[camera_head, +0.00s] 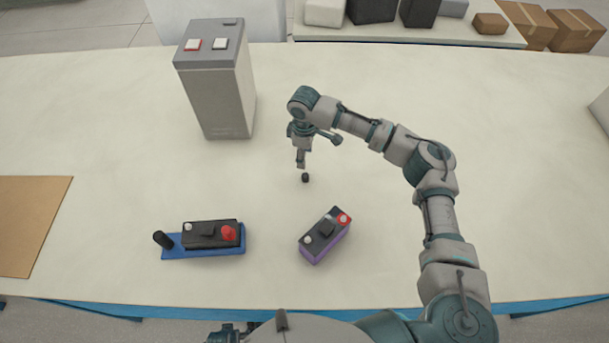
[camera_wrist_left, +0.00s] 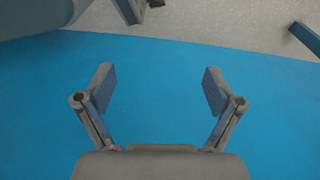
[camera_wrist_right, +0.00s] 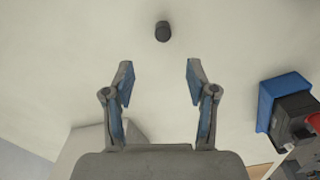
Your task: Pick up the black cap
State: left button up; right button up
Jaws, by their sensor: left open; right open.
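A small black cap (camera_head: 305,178) lies on the pale table near its middle. It also shows in the right wrist view (camera_wrist_right: 162,31), beyond the fingertips and roughly centred between them. My right gripper (camera_head: 301,162) points down just above and behind the cap in the head view. In the right wrist view my right gripper (camera_wrist_right: 158,82) is open with nothing between its fingers. My left gripper (camera_wrist_left: 159,90) is open and empty over a blue surface in the left wrist view. It does not show clearly in the head view.
A battery with a purple base (camera_head: 325,236) stands in front of the cap. A tall grey battery (camera_head: 216,85) stands behind left. A brown board (camera_head: 30,222) lies at far left.

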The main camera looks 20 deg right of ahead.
send_over(306, 174)
jog(key=f, duration=0.5)
jog(key=shift+w+a, duration=0.3)
jog(key=shift+w, duration=0.1)
jog(key=shift+s+d+f+b, duration=0.15)
jog(key=shift+d+f+b, duration=0.2)
jog(key=shift+f, duration=0.2)
jog(key=f, duration=0.4)
jog(key=shift+s+d+b, duration=0.1)
jog(key=shift+s+b, duration=0.2)
jog(key=shift+s, duration=0.05)
jog(key=shift+f, duration=0.35)
jog(key=shift+a, duration=0.5)
jog(key=shift+d, duration=0.1)
jog(key=c, duration=0.8)
pick_arm(q)
jog(key=r, duration=0.1)
jog(key=w+r, duration=0.1)
jog(key=r, duration=0.2)
jog(key=shift+w+d, duration=0.3)
jog(key=shift+w, duration=0.1)
pick_arm(e)
jog(key=shift+d, duration=0.25)
jog(key=shift+c, duration=0.3)
